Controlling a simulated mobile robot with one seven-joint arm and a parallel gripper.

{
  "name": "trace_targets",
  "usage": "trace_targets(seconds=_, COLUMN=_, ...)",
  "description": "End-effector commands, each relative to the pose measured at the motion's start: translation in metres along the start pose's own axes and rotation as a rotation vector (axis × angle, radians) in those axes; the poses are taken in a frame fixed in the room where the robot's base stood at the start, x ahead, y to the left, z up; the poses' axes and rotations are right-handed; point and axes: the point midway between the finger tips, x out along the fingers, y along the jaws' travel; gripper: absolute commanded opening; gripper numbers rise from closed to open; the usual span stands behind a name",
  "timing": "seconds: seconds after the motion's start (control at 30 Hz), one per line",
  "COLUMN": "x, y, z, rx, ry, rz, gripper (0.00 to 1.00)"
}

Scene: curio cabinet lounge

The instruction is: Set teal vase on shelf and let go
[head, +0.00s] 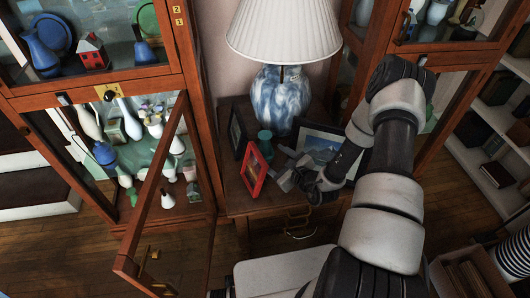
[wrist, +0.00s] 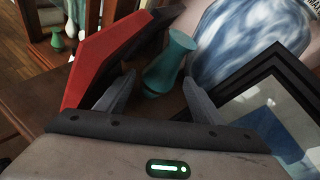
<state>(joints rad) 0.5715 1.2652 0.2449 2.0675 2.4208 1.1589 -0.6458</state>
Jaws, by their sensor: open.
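The teal vase (head: 264,141) stands upright on the wooden side table (head: 238,198), in front of the blue and white lamp. My gripper (head: 284,168) is open above the table, on the near side of the vase. In the wrist view the vase (wrist: 170,60) shows just ahead of the two fingertips (wrist: 159,82), its lower part lined up with the gap between them. I cannot tell whether its base is between the fingers. The left cabinet's lower shelf (head: 147,160) holds several white, blue and green vases.
A red picture frame (head: 254,171) stands close left of my gripper, and a black frame (head: 320,142) stands right. The lamp (head: 282,98) is behind the vase. The left cabinet's glass door (head: 150,195) hangs open toward me. Wooden floor (head: 60,240) is clear at lower left.

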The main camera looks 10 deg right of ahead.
Motion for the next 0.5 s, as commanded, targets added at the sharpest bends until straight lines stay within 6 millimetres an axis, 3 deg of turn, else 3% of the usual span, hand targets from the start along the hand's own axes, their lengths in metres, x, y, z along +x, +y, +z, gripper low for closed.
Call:
trace_targets(seconds=0.17, x=0.011, y=0.0, z=-0.002, rx=0.0, ry=0.0, rz=-0.001, gripper=0.61)
trace_targets(seconds=0.5, x=0.055, y=0.001, z=-0.011, rx=0.0, ry=0.0, rz=0.001, gripper=0.61)
